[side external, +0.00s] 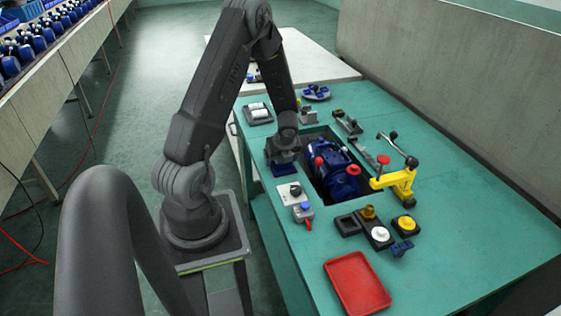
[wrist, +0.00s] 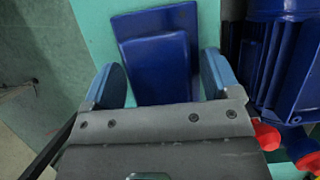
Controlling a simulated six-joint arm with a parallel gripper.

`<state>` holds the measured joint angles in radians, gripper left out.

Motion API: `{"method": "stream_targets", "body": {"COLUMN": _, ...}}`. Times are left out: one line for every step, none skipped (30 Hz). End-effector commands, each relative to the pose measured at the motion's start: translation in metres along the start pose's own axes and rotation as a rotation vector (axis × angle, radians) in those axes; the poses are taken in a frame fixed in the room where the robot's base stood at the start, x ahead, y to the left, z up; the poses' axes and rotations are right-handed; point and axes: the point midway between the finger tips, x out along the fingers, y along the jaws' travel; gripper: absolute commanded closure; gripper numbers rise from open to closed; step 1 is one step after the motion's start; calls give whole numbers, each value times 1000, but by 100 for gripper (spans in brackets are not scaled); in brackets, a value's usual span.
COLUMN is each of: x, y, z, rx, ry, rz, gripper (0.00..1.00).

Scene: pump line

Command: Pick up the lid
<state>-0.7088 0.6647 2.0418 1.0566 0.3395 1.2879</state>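The blue lid (wrist: 158,62) is a flat plate with a raised rectangular block, lying on the green table. In the side view it shows as a dark blue patch (side external: 285,170) under my gripper (side external: 284,155), which partly hides it. In the wrist view the two blue-grey fingers of my gripper (wrist: 162,80) stand apart on either side of the raised block. The left finger is close to the block. A small gap shows at the right finger. The lid's near end is hidden behind the gripper body.
A blue pump (side external: 338,172) with red caps sits in the table's recess, just right of my gripper. The table's front right is clear.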

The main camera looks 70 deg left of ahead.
Motion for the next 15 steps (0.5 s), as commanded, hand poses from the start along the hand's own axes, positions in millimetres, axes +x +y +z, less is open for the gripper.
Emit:
{"method": "stream_targets", "body": {"x": 0, "y": 0, "z": 0, "rx": 0, "ry": 0, "rz": 0, "gripper": 25}}
{"method": "stream_targets", "body": {"x": 0, "y": 0, "z": 0, "rx": 0, "ry": 0, "rz": 0, "gripper": 28}}
{"method": "stream_targets", "body": {"x": 0, "y": 0, "z": 0, "rx": 0, "ry": 0, "rz": 0, "gripper": 32}}
{"method": "stream_targets", "body": {"x": 0, "y": 0, "z": 0, "rx": 0, "ry": 0, "rz": 0, "gripper": 34}}
{"method": "stream_targets", "body": {"x": 0, "y": 0, "z": 0, "rx": 0, "ry": 0, "rz": 0, "gripper": 37}}
{"method": "stream_targets", "body": {"x": 0, "y": 0, "z": 0, "rx": 0, "ry": 0, "rz": 0, "gripper": 41}}
{"method": "stream_targets", "body": {"x": 0, "y": 0, "z": 0, "rx": 0, "ry": 0, "rz": 0, "gripper": 42}}
{"method": "stream_targets", "body": {"x": 0, "y": 0, "z": 0, "rx": 0, "ry": 0, "rz": 0, "gripper": 42}}
{"method": "stream_targets", "body": {"x": 0, "y": 0, "z": 0, "rx": 0, "ry": 0, "rz": 0, "gripper": 42}}
{"method": "stream_targets", "body": {"x": 0, "y": 0, "z": 0, "rx": 0, "ry": 0, "rz": 0, "gripper": 42}}
{"method": "stream_targets", "body": {"x": 0, "y": 0, "z": 0, "rx": 0, "ry": 0, "rz": 0, "gripper": 42}}
{"method": "stream_targets", "body": {"x": 0, "y": 0, "z": 0, "rx": 0, "ry": 0, "rz": 0, "gripper": 42}}
{"method": "stream_targets", "body": {"x": -1, "y": 0, "z": 0, "rx": 0, "ry": 0, "rz": 0, "gripper": 42}}
{"method": "stream_targets", "body": {"x": -1, "y": 0, "z": 0, "rx": 0, "ry": -1, "rz": 0, "gripper": 42}}
{"method": "stream_targets", "body": {"x": -2, "y": 0, "z": 1, "rx": 0, "ry": -1, "rz": 0, "gripper": 42}}
